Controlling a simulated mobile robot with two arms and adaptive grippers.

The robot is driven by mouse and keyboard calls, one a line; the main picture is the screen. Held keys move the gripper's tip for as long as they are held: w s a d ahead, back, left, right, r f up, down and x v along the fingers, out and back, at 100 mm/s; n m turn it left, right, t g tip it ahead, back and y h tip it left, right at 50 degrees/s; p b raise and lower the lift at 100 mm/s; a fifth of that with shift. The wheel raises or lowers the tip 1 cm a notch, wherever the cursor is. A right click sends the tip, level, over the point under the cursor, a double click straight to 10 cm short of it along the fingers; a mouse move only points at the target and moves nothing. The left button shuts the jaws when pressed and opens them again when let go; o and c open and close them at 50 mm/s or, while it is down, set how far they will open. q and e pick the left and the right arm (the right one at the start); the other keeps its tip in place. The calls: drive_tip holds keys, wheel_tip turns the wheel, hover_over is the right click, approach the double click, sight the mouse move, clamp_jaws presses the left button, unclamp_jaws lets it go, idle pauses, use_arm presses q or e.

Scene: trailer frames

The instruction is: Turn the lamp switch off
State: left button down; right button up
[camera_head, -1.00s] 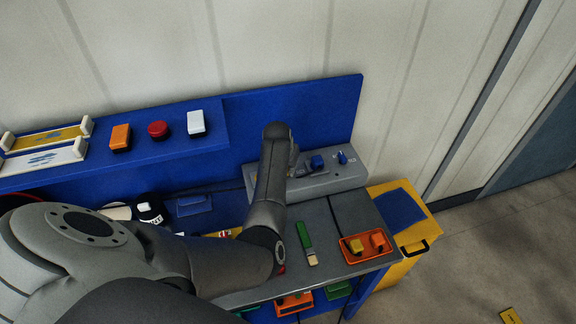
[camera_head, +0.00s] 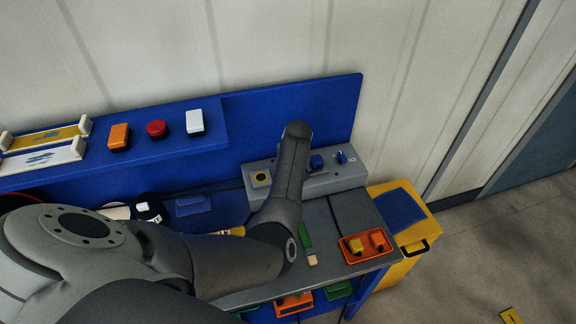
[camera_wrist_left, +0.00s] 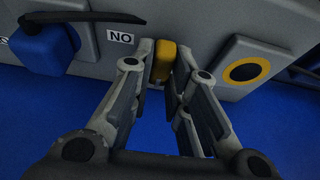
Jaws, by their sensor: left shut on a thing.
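The grey control box shows in the head view (camera_head: 336,180) and in the left wrist view (camera_wrist_left: 205,45). A small yellow switch (camera_wrist_left: 163,59) sticks out of it beside a white label (camera_wrist_left: 120,36), which reads "NO" in the wrist picture. My left gripper (camera_wrist_left: 161,68) is shut on the yellow switch, with a finger on each side. In the head view my left forearm hides the gripper and switch. My right gripper is not in view.
A blue knob (camera_head: 316,162) and a yellow-ringed button (camera_head: 261,178) flank my arm on the box. An orange tray (camera_head: 353,257) with small blocks and a green brush (camera_head: 305,238) lie on the bench. The blue shelf (camera_head: 170,155) stands behind, left.

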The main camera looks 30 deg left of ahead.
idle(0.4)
use_arm(q)
drive_tip(key=c, duration=1.4)
unclamp_jaws()
drive_tip(key=v, duration=1.2)
drive_tip(key=shift+w, duration=0.1)
